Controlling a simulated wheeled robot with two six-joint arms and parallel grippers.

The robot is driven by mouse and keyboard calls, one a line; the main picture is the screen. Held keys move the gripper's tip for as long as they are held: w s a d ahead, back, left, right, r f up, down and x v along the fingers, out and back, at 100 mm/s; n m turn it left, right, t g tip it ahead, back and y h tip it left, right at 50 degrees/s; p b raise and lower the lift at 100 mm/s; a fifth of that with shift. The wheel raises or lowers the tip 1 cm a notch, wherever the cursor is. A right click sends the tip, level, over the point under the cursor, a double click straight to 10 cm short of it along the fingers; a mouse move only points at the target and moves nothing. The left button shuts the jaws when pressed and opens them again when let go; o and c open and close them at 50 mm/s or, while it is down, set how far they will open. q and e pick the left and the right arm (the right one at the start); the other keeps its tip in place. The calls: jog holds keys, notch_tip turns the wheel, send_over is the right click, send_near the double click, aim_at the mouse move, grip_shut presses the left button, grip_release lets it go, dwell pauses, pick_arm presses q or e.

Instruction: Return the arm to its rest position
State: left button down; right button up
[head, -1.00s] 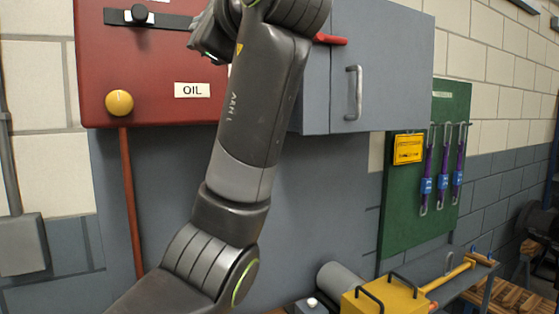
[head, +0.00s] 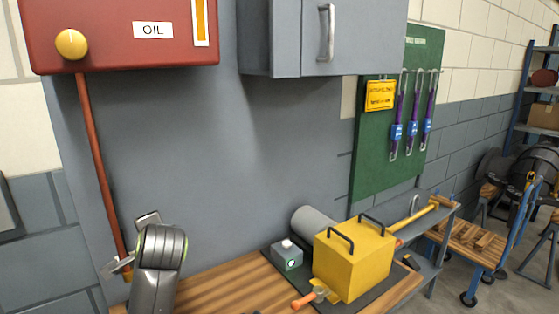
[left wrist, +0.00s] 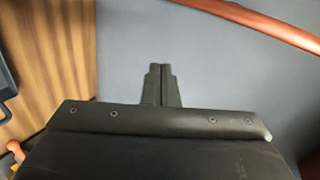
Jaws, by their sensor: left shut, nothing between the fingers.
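My left gripper (left wrist: 160,72) is shut and empty in the left wrist view, its two dark fingers together against the blue-grey wall panel. In the head view my left arm (head: 158,262) is low at the bottom left, in front of the red-brown pipe (head: 98,165). Its gripper is mostly hidden there behind the wrist. My right gripper is in neither view.
A wooden bench (head: 232,285) runs along the bottom, bearing a yellow casing (head: 345,265), a small grey box (head: 286,258) and an orange-handled tool (head: 310,298). The red OIL box (head: 110,50) and grey cabinet (head: 350,35) hang above. The wall between is clear.

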pick_arm(q)
jog(key=s+a+f+n+g+h, duration=0.1)
jog(key=s+a+f+n+g, duration=0.1)
jog(key=s+f, duration=0.8)
jog(key=s+a+f+n+g+h, duration=0.1)
jog(key=s+a+f+n+h, duration=0.15)
jog(key=s+f, duration=0.7)
jog(key=s+d+f+n+g+h, duration=0.1)
jog(key=s+f+n+g, duration=0.3)
jog(key=s, duration=0.6)
jog(key=s+d+f+n, duration=0.15)
jog(key=s+f, duration=0.35)
jog(key=s, duration=0.5)
notch_tip(320, 180, down, 24)
jog(key=a+g, duration=0.1)
jog(key=a, duration=0.2)
jog(key=s+d+f+g+h, duration=0.1)
jog(key=s+f, duration=1.4)
jog(key=f, duration=0.2)
jog(key=shift+d, duration=0.4)
